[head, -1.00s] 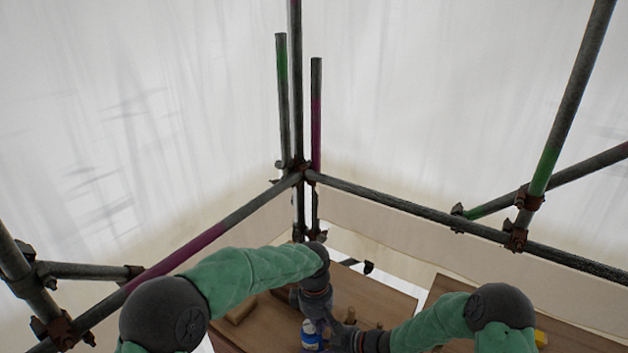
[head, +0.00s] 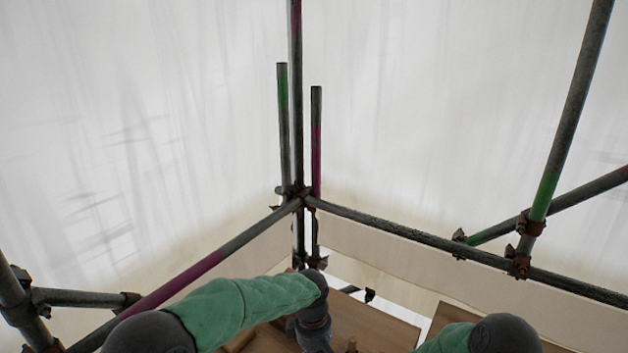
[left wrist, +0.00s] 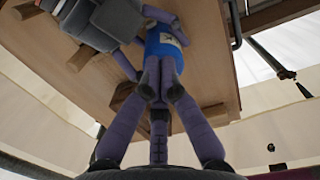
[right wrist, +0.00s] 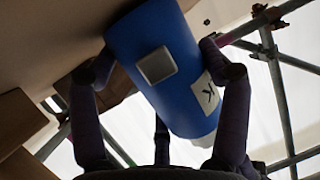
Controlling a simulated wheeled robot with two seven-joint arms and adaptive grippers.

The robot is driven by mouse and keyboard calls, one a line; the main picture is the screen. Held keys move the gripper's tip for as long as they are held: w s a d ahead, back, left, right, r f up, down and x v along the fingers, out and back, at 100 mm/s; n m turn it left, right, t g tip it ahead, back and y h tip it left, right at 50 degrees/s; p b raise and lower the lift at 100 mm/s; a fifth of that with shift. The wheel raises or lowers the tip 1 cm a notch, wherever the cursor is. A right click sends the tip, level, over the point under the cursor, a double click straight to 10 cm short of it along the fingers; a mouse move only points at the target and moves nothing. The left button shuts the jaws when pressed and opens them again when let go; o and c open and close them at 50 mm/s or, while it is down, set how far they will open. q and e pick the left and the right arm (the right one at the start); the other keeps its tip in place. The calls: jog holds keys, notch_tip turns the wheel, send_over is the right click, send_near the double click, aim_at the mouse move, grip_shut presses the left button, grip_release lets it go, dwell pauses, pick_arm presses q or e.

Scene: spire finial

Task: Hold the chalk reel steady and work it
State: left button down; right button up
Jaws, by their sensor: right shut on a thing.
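The chalk reel (right wrist: 165,85) is a blue body with a grey square plate, a white label with a dark K, and a pale end. It is tilted in the right wrist view. My right gripper (right wrist: 155,62) has a finger on each side of it and is shut on it. In the left wrist view the reel (left wrist: 165,48) shows just beyond my left gripper (left wrist: 158,76). The left fingertips are close together at the reel's near end; whether they pinch a part of it is hidden. In the head view both grippers and the reel are below the frame edge.
Wooden boards (head: 375,328) lie below and beyond my arms. Scaffold tubes (head: 410,225) with rusty couplers cross behind, and an upright tube (head: 297,120) stands at the corner. White sheeting (head: 150,110) closes the back. Wooden blocks (left wrist: 85,58) show near the reel.

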jog(key=shift+s+f, duration=0.15)
jog(key=shift+f, duration=0.05)
pick_arm(q)
notch_tip(320, 180, up, 5)
jog(key=shift+a+f, duration=0.1)
jog(key=shift+f, duration=0.1)
pick_arm(e)
jog(key=o, duration=1.2)
jog(key=shift+d+r, duration=0.1)
jog(key=shift+r, duration=0.05)
